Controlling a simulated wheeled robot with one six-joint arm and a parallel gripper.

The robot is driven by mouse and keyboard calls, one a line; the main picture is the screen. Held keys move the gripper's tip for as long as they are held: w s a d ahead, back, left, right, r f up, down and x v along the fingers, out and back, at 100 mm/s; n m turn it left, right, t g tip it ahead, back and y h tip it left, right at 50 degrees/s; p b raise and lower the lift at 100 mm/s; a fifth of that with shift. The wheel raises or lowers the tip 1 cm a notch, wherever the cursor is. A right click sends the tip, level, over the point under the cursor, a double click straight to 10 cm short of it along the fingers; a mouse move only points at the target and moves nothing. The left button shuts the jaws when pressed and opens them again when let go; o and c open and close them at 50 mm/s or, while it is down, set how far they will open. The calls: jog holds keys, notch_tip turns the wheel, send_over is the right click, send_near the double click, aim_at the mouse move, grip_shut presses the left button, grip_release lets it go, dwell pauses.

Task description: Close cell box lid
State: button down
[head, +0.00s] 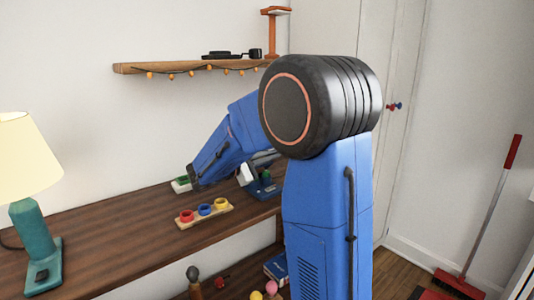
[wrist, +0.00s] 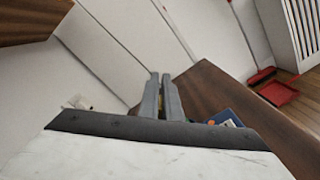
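A small blue box (head: 266,191) with a green piece on it sits on the wooden shelf, just past my arm; it may be the cell box. Its lid cannot be made out clearly. A blue thing (wrist: 226,117) with a small orange-red spot shows right of my fingers in the wrist view, partly hidden by my gripper's body. My gripper (wrist: 160,76) points along the shelf with its two grey fingers together, nothing clearly held. In the head view my arm hides most of the gripper.
A wooden strip with red, blue and yellow rings (head: 205,211) lies on the shelf (head: 130,235). A small green-and-white item (head: 181,185) is behind it. A teal lamp (head: 34,235) stands at left. A wall shelf (head: 190,67) hangs above.

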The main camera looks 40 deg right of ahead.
aim_at(277, 186)
jog(key=s+m, duration=0.1)
jog(key=f+m, duration=0.1)
jog(key=shift+s+f+m, duration=0.15)
jog(key=shift+s+m, duration=0.2)
jog(key=shift+m, duration=0.05)
jog(key=m, duration=0.1)
jog(key=s+f+m, duration=0.1)
jog(key=shift+s+f+m, duration=0.15)
jog(key=shift+f+m, duration=0.15)
jog(key=shift+m, duration=0.1)
jog(key=shift+s+f, duration=0.25)
jog(key=shift+f, duration=0.3)
jog(key=c, duration=2)
grip_release()
notch_tip(277, 186, up, 10)
